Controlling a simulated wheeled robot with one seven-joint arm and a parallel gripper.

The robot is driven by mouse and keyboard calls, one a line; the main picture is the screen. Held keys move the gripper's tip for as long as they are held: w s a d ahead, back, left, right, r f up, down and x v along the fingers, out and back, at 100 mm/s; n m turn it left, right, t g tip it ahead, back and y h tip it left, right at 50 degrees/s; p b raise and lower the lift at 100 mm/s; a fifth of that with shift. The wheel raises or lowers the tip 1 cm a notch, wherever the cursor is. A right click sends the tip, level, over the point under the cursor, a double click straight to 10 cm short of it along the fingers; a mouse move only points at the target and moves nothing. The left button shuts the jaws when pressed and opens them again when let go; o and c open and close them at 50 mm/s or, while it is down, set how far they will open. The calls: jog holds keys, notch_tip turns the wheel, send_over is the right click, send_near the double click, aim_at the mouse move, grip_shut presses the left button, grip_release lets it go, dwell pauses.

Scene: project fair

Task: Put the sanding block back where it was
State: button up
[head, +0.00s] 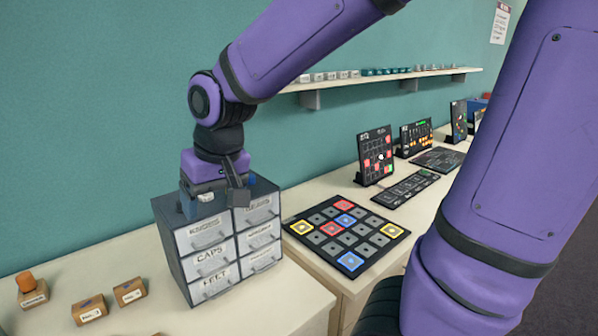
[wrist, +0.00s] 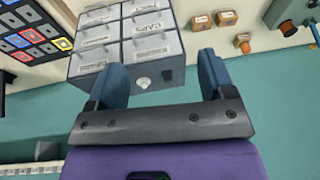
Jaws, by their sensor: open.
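My gripper (head: 214,200) is open, its two fingers apart above the top of a grey drawer cabinet (head: 175,245). In the wrist view the blue-grey fingers of my gripper (wrist: 163,80) frame the cabinet top (wrist: 178,62), with nothing clearly held between them. A small white round thing (wrist: 142,83) and a small dark thing (wrist: 167,76) show on the cabinet top. I cannot tell what they are. I cannot make out a sanding block for sure in either view.
Small wooden boxes (head: 130,291) and an orange-knobbed block (head: 32,289) stand left of the cabinet. A dark board with coloured squares (head: 346,232) lies to its right, with upright panels (head: 377,155) beyond. A shelf (head: 385,78) runs along the teal wall.

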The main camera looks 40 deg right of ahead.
jog(key=s+d+r+t, duration=0.1)
jog(key=s+d+r, duration=0.2)
jog(key=s, duration=0.3)
jog(key=s+d+r+t+h, duration=0.1)
jog(key=s+d+r, duration=0.2)
jog(key=s+d, duration=0.2)
jog(key=shift+s+r, duration=0.35)
jog(key=shift+s, duration=0.5)
